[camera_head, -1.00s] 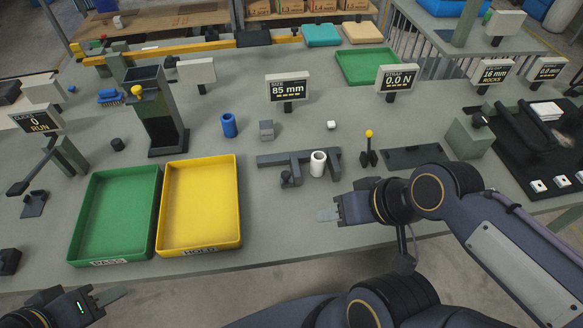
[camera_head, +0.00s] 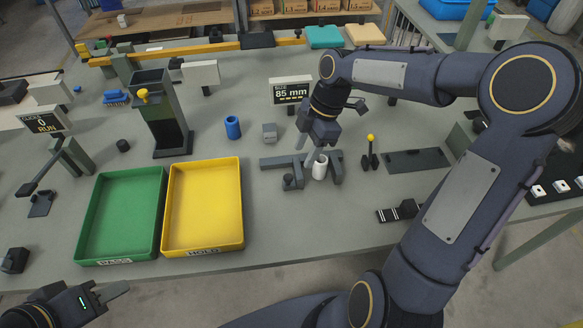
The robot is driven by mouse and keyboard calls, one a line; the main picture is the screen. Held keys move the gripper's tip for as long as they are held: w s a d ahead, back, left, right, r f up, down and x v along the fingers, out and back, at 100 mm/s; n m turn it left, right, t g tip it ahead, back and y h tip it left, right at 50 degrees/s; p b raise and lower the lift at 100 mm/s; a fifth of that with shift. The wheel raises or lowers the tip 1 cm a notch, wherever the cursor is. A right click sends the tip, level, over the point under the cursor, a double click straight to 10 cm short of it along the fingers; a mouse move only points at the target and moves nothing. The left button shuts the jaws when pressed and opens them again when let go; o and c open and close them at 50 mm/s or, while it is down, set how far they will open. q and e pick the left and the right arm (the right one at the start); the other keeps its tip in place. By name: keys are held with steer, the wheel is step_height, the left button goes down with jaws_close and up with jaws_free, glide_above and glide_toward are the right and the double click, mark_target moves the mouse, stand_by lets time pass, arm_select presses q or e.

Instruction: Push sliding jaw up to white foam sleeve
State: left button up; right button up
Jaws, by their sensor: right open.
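The white foam sleeve (camera_head: 320,168) stands upright between the two jaws of a dark grey caliper-like gauge on the bench. The sliding jaw, which seems to be the left one with a dark knob (camera_head: 288,182), is left of the sleeve with a small gap. The right jaw (camera_head: 337,168) is close beside the sleeve. My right gripper (camera_head: 306,151) is over the gauge, pointing down, open, its fingertips near the jaw and the sleeve's upper left side. Whether they touch is unclear. My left gripper (camera_head: 118,290) is at the lower left, away from the gauge; its finger gap is not clear.
A yellow tray (camera_head: 241,205) and a green tray (camera_head: 90,215) lie left of the gauge. A display reading 85 mm (camera_head: 291,92) stands behind it. A blue cylinder (camera_head: 232,127) and a grey block (camera_head: 269,131) are nearby. A yellow-tipped lever (camera_head: 370,150) stands to the right.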

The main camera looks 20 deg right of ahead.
mark_target(290, 176)
steer(key=shift+w+f+n+y, duration=0.3)
steer(key=shift+w+f+n, duration=0.55)
steer(key=shift+w+n, duration=0.15)
steer(key=shift+a+f+g, duration=0.1)
steer(key=shift+f+g, duration=0.15)
steer(key=shift+g, duration=0.05)
steer(key=x, duration=0.7)
steer(key=shift+w+a+f+p, duration=0.1)
steer(key=shift+f+p, duration=0.1)
steer(key=shift+p, duration=0.2)
jaws_close()
